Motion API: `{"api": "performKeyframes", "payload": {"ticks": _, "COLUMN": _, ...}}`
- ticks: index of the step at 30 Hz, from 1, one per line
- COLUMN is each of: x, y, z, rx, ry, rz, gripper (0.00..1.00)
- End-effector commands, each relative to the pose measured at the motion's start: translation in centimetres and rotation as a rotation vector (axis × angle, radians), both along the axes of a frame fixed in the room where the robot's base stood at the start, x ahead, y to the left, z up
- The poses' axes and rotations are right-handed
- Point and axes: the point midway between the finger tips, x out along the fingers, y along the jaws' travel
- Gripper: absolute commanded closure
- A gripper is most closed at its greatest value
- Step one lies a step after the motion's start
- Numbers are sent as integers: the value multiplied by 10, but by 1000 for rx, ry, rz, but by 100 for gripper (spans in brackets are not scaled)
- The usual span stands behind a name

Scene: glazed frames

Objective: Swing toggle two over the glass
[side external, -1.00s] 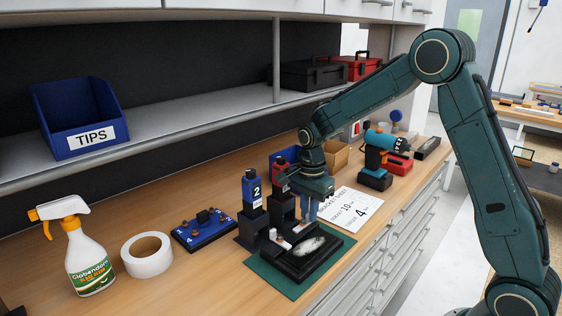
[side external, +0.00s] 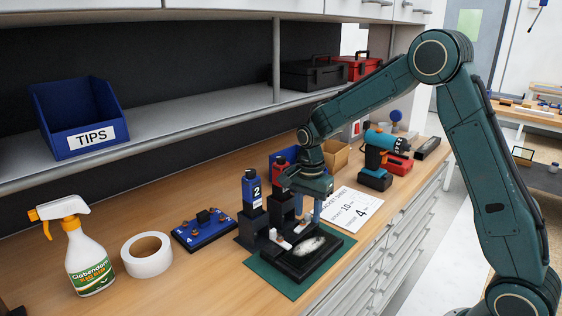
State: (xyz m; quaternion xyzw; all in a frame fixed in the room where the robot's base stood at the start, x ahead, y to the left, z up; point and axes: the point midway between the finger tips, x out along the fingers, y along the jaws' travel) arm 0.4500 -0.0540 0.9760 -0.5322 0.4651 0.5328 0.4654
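The black frame with its glass (side external: 318,247) lies on a green mat (side external: 262,266). A blue block marked 2 (side external: 251,190) stands on a black stand at the left of the frame, and a red-topped block (side external: 280,166) stands farther right, partly behind my gripper. Small pale-tipped clamp parts (side external: 274,236) sit along the frame's left edge; I cannot tell which toggle each belongs to. My gripper (side external: 308,208) points down just above the frame's far left side. Its fingers look spread with a gap between them, and I see nothing held.
A blue plate with small numbered parts (side external: 207,234), a white tape roll (side external: 147,256) and a spray bottle (side external: 84,257) stand to the left. A printed sheet (side external: 347,209), a teal drill (side external: 378,155) and a cardboard box (side external: 338,155) are to the right and behind.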

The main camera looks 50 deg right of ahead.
Motion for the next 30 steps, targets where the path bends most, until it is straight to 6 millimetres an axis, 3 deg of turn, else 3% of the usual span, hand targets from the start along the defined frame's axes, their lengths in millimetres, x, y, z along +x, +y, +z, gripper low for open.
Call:
{"api": "performKeyframes", "payload": {"ticks": 14, "x": 1, "y": 0, "z": 9, "rx": -2, "ry": -3, "rz": -2, "gripper": 64}}
{"api": "performKeyframes", "payload": {"ticks": 20, "x": 1, "y": 0, "z": 31, "rx": -1, "ry": -4, "rz": -1, "gripper": 64}}
{"api": "performKeyframes", "payload": {"ticks": 30, "x": 1, "y": 0, "z": 89, "rx": -1, "ry": -5, "rz": -1, "gripper": 64}}
